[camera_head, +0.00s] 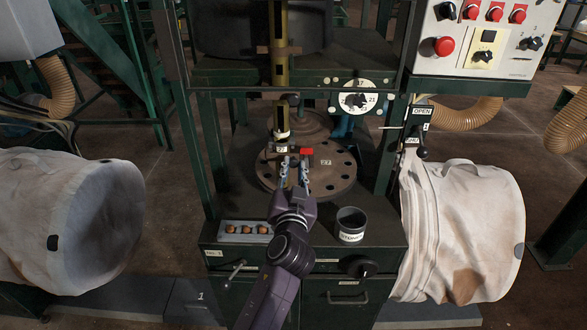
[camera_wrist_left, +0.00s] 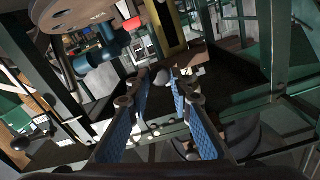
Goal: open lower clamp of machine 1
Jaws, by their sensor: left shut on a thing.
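My left gripper (camera_head: 294,168) is over the round metal plate with holes (camera_head: 335,182) on the green machine (camera_head: 225,190). In the left wrist view its blue-padded fingers (camera_wrist_left: 163,92) frame a round grey knob (camera_wrist_left: 162,78) near their tips, and the gripper is shut on it. In the head view the fingers cover the knob. A red block (camera_head: 307,151) and the labelled foot of a yellow column (camera_head: 281,138) stand just behind the fingertips. I cannot tell which part is the lower clamp. My right gripper is not in view.
A tray (camera_head: 226,238) with round brownish parts and a dark labelled pot (camera_head: 351,218) stand on the machine's front ledge. A lever (camera_head: 422,152) sits beside an OPEN label. White bags (camera_head: 75,215) (camera_head: 465,225) flank the machine. A button panel (camera_head: 480,38) is at upper right.

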